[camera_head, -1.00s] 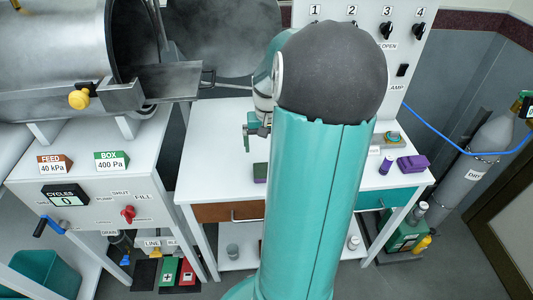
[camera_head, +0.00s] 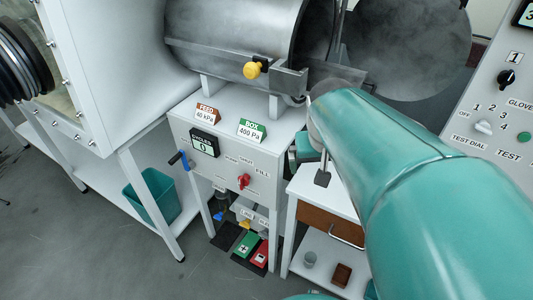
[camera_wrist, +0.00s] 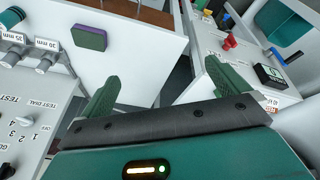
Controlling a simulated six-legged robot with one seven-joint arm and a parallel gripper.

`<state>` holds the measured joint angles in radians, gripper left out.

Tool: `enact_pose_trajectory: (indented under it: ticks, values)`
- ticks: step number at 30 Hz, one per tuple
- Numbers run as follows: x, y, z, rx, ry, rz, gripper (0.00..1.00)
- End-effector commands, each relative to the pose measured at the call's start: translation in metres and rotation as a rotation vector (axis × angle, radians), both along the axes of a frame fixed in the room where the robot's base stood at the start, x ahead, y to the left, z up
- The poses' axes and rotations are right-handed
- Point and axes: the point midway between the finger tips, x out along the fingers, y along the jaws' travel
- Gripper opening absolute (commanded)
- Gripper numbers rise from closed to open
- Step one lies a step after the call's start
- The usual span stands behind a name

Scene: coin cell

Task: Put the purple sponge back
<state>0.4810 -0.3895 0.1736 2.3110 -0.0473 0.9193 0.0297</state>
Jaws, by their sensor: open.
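The purple sponge (camera_wrist: 90,37) shows in the wrist view as a small block with a dark green face and purple edges. It lies on the white table (camera_wrist: 135,62), at the upper left of the picture. My gripper (camera_wrist: 161,72) is open, with its two green fingers spread wide and nothing between them. The sponge is apart from the fingers, beyond and left of the left finger. In the head view my teal arm covers most of the white table (camera_head: 325,178), and the sponge is not visible there.
A panel with dials (camera_wrist: 30,110) stands at the left in the wrist view. The cabinet with a red valve handle (camera_head: 243,181) stands left of the table, with a gap between. A metal chamber (camera_head: 235,40) is above it. A teal bin (camera_head: 152,197) sits at lower left.

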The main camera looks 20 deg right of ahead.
Motion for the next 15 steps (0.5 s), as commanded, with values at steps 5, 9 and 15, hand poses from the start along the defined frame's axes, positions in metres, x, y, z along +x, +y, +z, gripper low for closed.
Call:
enact_pose_trajectory:
  ticks: [5, 9, 15]
  values:
    - [-0.025, 0.063, 0.018, 0.010, -0.110, 0.174, 1.00]
    - [-0.045, 0.095, 0.022, 0.042, -0.176, 0.280, 1.00]
    - [-0.057, 0.111, 0.023, 0.068, -0.210, 0.342, 1.00]
